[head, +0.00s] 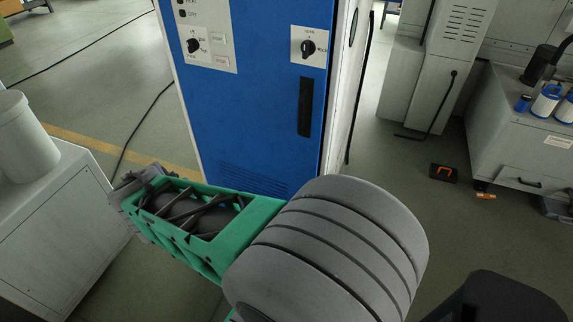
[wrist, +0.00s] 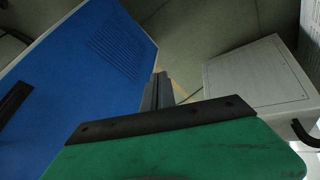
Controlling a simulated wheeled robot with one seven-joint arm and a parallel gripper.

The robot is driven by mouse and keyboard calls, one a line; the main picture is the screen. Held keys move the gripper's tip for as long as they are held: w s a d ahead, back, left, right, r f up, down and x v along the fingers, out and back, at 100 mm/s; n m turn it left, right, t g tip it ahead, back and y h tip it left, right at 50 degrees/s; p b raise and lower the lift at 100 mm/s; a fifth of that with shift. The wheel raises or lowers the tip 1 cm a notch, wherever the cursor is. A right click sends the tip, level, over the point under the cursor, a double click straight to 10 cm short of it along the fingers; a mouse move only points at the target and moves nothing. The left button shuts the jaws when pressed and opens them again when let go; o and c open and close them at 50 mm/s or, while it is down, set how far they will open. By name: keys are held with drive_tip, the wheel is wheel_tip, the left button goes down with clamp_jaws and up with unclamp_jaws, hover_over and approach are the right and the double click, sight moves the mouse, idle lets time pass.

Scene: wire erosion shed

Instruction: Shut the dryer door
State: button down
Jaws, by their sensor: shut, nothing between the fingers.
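The dryer appears to be the tall blue cabinet (head: 255,120) in the middle of the head view. Its blue front carries a black upright handle (head: 305,106), a knob (head: 308,47) above it and vent slots low down. I cannot tell whether this front stands ajar. In the wrist view the blue front (wrist: 85,75) fills the left side, with the handle (wrist: 14,103) at the left edge. My gripper (head: 124,186) is in front of and left of the cabinet's lower part in the head view. Its fingers (wrist: 158,80) are together and empty, apart from the handle.
A pale grey cabinet (head: 60,215) with a white bin (head: 22,140) stands at the left, near my gripper. A grey bench (head: 520,150) with bottles is at the right. A black and orange item (head: 443,173) lies on the floor there. A cable crosses the left floor.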

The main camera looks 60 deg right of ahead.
drive_tip(key=s+d+f+m+g+h+b, duration=0.15)
drive_tip(key=d+f+h+b, duration=0.25)
drive_tip(key=d+f, duration=0.65)
drive_tip(key=n+g+h+b, duration=0.1)
drive_tip(key=n+h+b, duration=0.5)
drive_tip(key=h+b, duration=0.3)
approach(303, 150)
drive_tip(key=shift+h, duration=0.4)
drive_tip(key=d+p, duration=0.1)
drive_tip(key=d, duration=0.1)
drive_tip(key=d+p, duration=0.1)
drive_tip(key=d, duration=0.4)
drive_tip(key=shift+w+f+p, duration=0.3)
drive_tip(key=shift+p, duration=0.1)
drive_tip(key=shift+a, duration=0.1)
